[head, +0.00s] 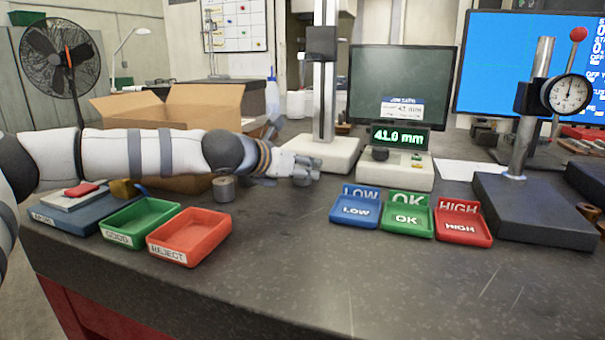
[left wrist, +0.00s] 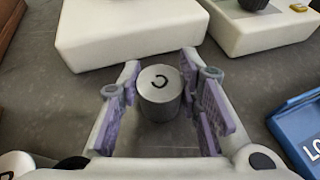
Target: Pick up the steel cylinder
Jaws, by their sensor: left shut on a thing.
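A steel cylinder (left wrist: 159,95) with a dark letter on its top stands upright between the fingers of my left gripper in the left wrist view. My left gripper (head: 306,174) is shut on it, low over the dark bench; in the head view the gripper mostly hides this cylinder. A second steel cylinder (head: 224,188) stands on the bench below my left forearm, behind the red tray. It also seems to show, cut off, at the lower left of the left wrist view (left wrist: 16,164). My right gripper is in neither view.
Green GOOD (head: 140,222) and red REJECT (head: 189,237) trays lie at the left. Blue LOW (head: 356,212), green OK (head: 407,221) and red HIGH (head: 463,227) trays lie right of the gripper. A white-based stand (head: 320,152) and gauge readout (head: 392,170) stand behind. The front middle bench is clear.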

